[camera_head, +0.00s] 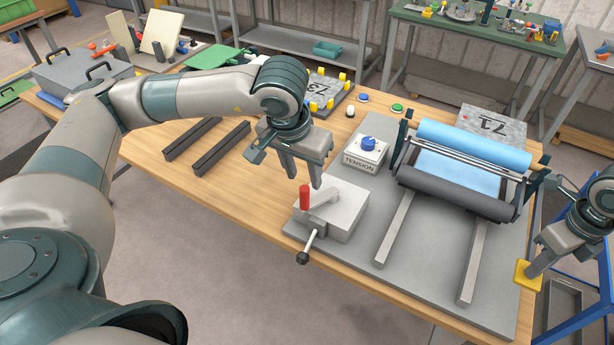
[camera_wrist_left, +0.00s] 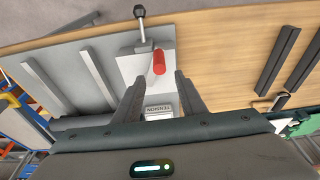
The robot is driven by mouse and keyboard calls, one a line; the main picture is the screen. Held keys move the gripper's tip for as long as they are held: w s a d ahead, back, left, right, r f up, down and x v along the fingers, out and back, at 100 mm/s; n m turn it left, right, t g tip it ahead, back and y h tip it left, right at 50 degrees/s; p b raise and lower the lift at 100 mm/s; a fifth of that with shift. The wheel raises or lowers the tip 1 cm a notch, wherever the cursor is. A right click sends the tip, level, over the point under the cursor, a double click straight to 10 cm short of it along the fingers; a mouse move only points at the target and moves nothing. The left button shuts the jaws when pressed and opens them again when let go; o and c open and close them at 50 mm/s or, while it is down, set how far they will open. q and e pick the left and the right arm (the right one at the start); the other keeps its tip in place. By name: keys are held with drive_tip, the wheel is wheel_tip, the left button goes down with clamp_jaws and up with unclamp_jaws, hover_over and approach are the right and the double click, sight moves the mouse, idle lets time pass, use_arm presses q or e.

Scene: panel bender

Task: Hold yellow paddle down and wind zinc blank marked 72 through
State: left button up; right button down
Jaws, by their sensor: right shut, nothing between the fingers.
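The yellow paddle (camera_head: 524,280) is at the right front corner of the grey base plate. My right gripper (camera_head: 532,270) is shut and empty, its fingertips at the paddle's top; whether they press it is unclear. My left gripper (camera_head: 303,180) is open and empty, just above and behind the upright red handle (camera_head: 304,198) on the grey crank box (camera_head: 345,212). The red handle also shows in the left wrist view (camera_wrist_left: 159,62), beyond the gap between the open fingers (camera_wrist_left: 157,85). I see no blank marked 72. A light blue surface (camera_head: 462,172) shows between the rollers, without a readable mark.
A light blue roller (camera_head: 470,140) and a dark roller (camera_head: 455,192) stand above two rails. A black-knobbed lever (camera_head: 303,257) sticks out from the crank box. A TENSION box (camera_head: 362,158) stands behind it.

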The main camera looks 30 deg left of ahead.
drive_tip(key=shift+f, duration=0.1)
drive_tip(key=shift+w+r, duration=0.15)
drive_tip(key=shift+r, duration=0.65)
wheel_tip(320, 180, up, 8)
drive_tip(key=shift+f, duration=0.25)
idle(0.6)
drive_tip(key=shift+f, duration=0.1)
idle(0.5)
